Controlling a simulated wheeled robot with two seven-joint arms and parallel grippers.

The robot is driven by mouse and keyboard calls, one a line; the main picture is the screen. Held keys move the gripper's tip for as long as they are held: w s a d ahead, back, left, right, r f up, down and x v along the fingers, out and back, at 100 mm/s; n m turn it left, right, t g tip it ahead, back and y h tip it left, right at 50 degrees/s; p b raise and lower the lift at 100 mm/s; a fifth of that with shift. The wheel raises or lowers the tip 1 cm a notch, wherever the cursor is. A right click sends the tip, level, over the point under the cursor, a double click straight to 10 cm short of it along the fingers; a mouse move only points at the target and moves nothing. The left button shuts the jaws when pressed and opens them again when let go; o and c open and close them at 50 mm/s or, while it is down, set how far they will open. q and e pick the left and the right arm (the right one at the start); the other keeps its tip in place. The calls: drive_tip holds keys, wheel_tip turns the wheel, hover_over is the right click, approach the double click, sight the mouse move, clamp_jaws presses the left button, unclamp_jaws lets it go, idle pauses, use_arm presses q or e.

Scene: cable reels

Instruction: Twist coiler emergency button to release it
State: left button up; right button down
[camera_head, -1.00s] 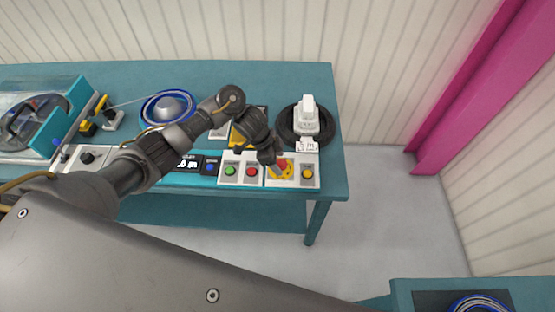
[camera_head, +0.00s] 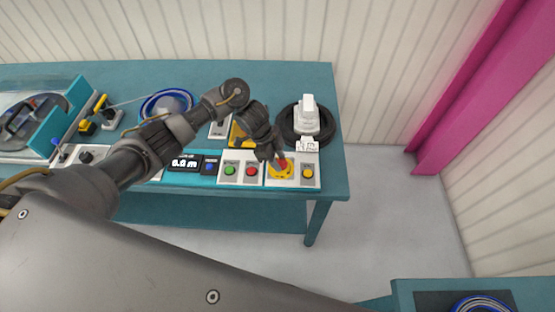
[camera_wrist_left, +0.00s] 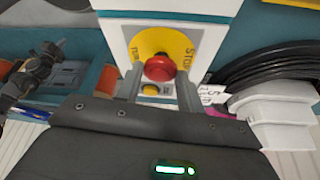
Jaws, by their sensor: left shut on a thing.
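The red emergency stop button (camera_wrist_left: 160,68) sits on a round yellow plate (camera_wrist_left: 178,42) with black lettering, on a light panel. In the head view the red button (camera_head: 283,163) and its yellow plate (camera_head: 284,174) are at the front right of the bench. My left gripper (camera_head: 275,157) is at the button from its back left side and covers part of it. In the left wrist view my left gripper's fingers (camera_wrist_left: 157,88) stand on either side of the button, shut on it. A dark jointed arm part, probably of my right arm, shows at that view's left edge; its jaws are unclear.
A green button (camera_head: 230,170), a red one (camera_head: 252,171) and a yellow one (camera_head: 307,173) lie close by on the panel. A black cable coil (camera_head: 290,137) with a white block (camera_head: 305,115) stands behind.

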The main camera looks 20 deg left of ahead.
use_arm(q)
drive_tip(key=m, duration=0.1)
drive_tip(key=m+g, duration=0.1)
drive_tip(key=m+b, duration=0.1)
drive_tip(key=shift+w+m, duration=0.25)
drive_tip(key=shift+m, duration=0.15)
drive_tip(key=shift+m+g+y, duration=0.3)
drive_tip(key=shift+m+g, duration=0.2)
drive_tip(key=shift+m, duration=0.4)
drive_tip(key=shift+b, duration=0.3)
drive_tip(key=o, duration=1)
drive_tip(key=v, duration=1)
drive_tip(key=shift+w+r, duration=0.2)
drive_tip(key=shift+r, duration=0.15)
